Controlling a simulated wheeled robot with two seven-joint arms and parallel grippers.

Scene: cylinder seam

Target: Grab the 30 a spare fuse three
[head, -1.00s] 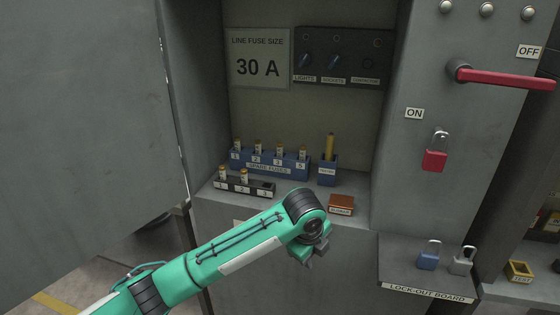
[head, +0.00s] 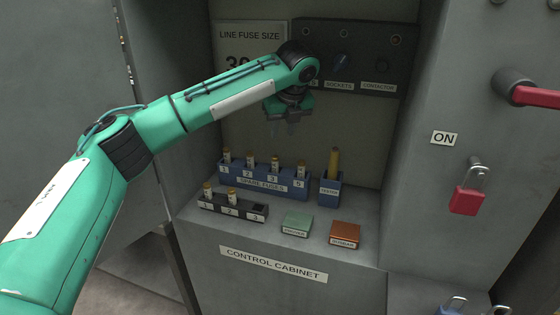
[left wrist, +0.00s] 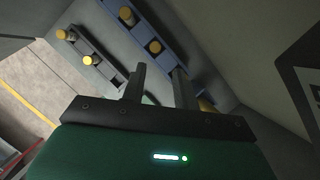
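The blue spare-fuse rack (head: 262,186) stands on the cabinet shelf, with slots labelled 1, 2, 3 and 5. Fuse three (head: 275,163), pale with a brass cap, stands upright in slot 3, with fuses on both sides. My left gripper (head: 283,131) hangs above the rack, fingers pointing down, roughly over slots 3 and 5, touching nothing. In the left wrist view its fingers (left wrist: 159,85) are apart with no fuse between them. The rack (left wrist: 172,38) passes behind them there, and they hide part of it. My right gripper is not in view.
A black holder (head: 231,208) with two fuses and an empty slot 3 stands before the rack. A blue tester holder (head: 330,192) stands to its right. A green block (head: 297,225) and an orange block (head: 345,235) lie in front. The cabinet wall closes the right.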

